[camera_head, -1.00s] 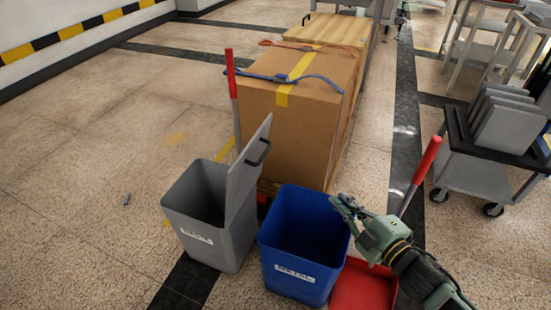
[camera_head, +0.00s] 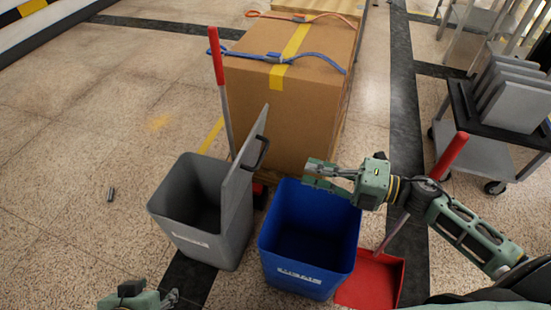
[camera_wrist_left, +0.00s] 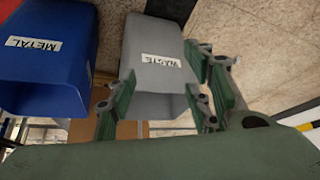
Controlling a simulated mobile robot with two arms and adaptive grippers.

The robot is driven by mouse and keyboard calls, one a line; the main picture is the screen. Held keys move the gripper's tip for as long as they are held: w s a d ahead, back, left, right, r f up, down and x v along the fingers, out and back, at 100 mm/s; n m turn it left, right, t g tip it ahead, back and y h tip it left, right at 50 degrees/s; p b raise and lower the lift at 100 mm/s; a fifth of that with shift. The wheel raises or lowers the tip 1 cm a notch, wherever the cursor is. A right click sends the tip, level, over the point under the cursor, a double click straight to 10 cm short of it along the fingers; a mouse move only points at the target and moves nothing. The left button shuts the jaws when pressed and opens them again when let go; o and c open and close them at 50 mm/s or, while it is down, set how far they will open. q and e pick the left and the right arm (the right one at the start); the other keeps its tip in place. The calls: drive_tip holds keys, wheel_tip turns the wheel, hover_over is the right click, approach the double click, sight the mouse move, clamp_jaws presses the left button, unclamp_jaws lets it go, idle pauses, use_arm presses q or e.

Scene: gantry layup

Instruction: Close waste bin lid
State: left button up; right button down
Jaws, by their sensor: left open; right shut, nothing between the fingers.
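The grey waste bin (camera_head: 188,232) stands on the floor with its lid (camera_head: 243,172) open, tilted upright on its right side. The lid's black handle (camera_head: 263,153) faces right, toward the box. My left gripper (camera_head: 172,297) shows at the bottom edge, in front of the waste bin and apart from it. In the left wrist view the open fingers (camera_wrist_left: 165,72) frame the waste bin (camera_wrist_left: 155,45), with nothing between them. My right gripper (camera_head: 312,173) is shut and empty above the far rim of the blue metal bin (camera_head: 300,262), right of the lid.
A large cardboard box (camera_head: 285,115) stands behind the bins. A red-handled broom (camera_head: 215,60) stands behind the waste bin. A red dustpan (camera_head: 372,278) with an upright handle is right of the blue bin. A small cylinder (camera_head: 110,194) lies on the open floor at left.

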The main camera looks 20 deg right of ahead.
sight(263, 157)
use_arm(q)
drive_tip(key=w, duration=0.1)
drive_tip(key=w+d+r+t, duration=0.1)
drive_tip(key=w, duration=0.1)
drive_tip(key=w+r+t, duration=0.1)
drive_tip(key=w, duration=0.1)
drive_tip(key=shift+d+r+h+b, duration=0.2)
drive_tip(key=shift+d+h+b, duration=0.1)
drive_tip(key=shift+b, duration=0.1)
use_arm(e)
drive_tip(key=x, duration=0.9)
drive_tip(key=shift+w+a, duration=0.2)
drive_tip(key=shift+a, duration=0.1)
use_arm(q)
drive_tip(key=shift+s, duration=0.1)
